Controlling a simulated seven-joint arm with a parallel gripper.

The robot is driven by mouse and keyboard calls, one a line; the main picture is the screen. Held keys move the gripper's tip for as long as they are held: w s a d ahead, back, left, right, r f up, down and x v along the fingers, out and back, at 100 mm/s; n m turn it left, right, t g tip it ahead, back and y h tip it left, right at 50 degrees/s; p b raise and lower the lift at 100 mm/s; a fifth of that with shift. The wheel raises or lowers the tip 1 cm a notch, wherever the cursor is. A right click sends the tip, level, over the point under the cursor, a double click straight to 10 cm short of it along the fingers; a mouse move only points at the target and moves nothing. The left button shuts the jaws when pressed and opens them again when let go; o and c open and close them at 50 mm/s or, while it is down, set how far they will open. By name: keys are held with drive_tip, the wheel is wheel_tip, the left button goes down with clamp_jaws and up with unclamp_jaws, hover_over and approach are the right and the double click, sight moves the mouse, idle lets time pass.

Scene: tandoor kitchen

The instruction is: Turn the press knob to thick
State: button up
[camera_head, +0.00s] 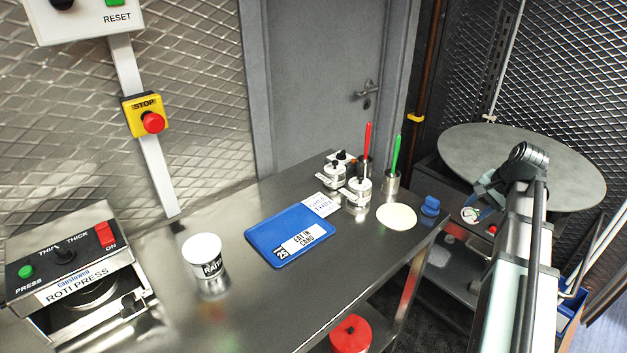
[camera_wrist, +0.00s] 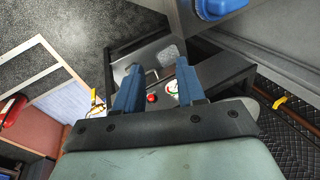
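The roti press (camera_head: 75,285) stands at the left end of the steel counter. Its black knob (camera_head: 65,256) sits on the sloped front panel between the THIN and THICK labels; its pointer is too small to read. A green PRESS button (camera_head: 26,271) is left of it and a red ON switch (camera_head: 105,234) right of it. My gripper is far from the press, beyond the counter's right end in the head view. In the wrist view my gripper (camera_wrist: 158,76) has two blue fingers spread apart with nothing between them. The press is not in the wrist view.
A yellow STOP box (camera_head: 146,115) is on the wall.

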drive_tip(key=w+a+r+n, duration=0.1)
drive_tip(key=a+r+n, duration=0.2)
drive_tip(key=a, duration=1)
drive_tip(key=w+a+r+n+y, duration=0.15)
drive_tip(key=a+r+n, duration=0.25)
drive_tip(key=a, duration=0.9)
drive_tip(key=w+a+r+n+h, duration=0.1)
drive_tip(key=a+r+n, duration=0.2)
drive_tip(key=a, duration=1)
wheel_tip(320, 180, up, 16)
drive_tip(key=f+n+g+y, duration=0.1)
drive_tip(key=n+g+y, duration=0.1)
drive_tip(key=n, duration=1.4)
hover_over(61, 249)
drive_tip(key=s+d, duration=0.2)
drive_tip(key=d, duration=0.3)
drive_tip(key=x, duration=1.2)
drive_tip(key=shift+w+f, duration=0.25)
drive_tip(key=shift+f, duration=0.1)
